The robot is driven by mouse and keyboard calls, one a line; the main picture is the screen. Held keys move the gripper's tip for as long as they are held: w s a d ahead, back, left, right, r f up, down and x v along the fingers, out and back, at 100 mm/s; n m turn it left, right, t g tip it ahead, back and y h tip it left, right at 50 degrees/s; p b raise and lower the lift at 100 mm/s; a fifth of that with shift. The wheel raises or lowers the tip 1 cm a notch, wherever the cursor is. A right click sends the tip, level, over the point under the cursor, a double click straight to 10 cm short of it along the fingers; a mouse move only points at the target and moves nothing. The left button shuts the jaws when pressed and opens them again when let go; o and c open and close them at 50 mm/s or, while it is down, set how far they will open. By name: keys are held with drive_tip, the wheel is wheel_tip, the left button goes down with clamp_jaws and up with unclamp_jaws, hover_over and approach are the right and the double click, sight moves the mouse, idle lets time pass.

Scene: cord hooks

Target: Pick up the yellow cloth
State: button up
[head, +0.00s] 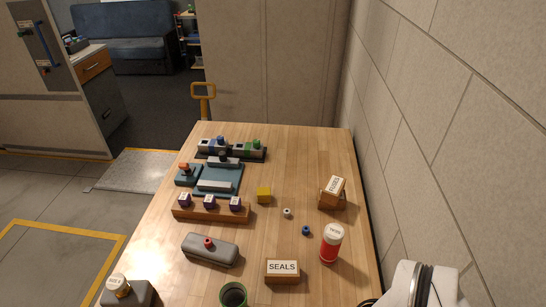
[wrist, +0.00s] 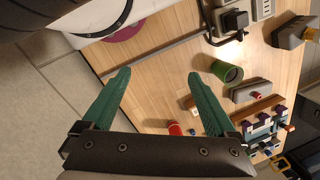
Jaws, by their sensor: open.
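I see no plainly recognisable yellow cloth. A small yellow block-like piece (head: 264,195) sits near the middle of the wooden table in the head view; I cannot tell whether it is folded cloth. It is not clearly visible in the wrist view. My gripper (wrist: 158,75) shows in the wrist view with its two green fingers spread wide and nothing between them but bare table beyond. In the head view only a white part of my arm shows at the lower right, and the gripper is out of frame.
A red can (head: 331,244), a SEALS box (head: 282,272), a green cup (head: 233,294) and a grey block with a red knob (head: 210,250) stand toward the near side. A rack with purple pieces (head: 210,215) is left of the yellow piece. A wall (head: 450,130) borders the right side.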

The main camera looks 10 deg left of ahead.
drive_tip(key=n+t, duration=0.7)
drive_tip(key=t, duration=0.6)
hover_over(264, 193)
drive_tip(key=s, duration=0.5)
wheel_tip(264, 193, down, 12)
drive_tip(key=f, duration=0.7)
drive_tip(key=shift+w+d, duration=0.15)
drive_tip(key=shift+d, duration=0.1)
drive_tip(key=x, duration=0.5)
drive_tip(key=shift+r, duration=0.1)
drive_tip(key=c, duration=1.4)
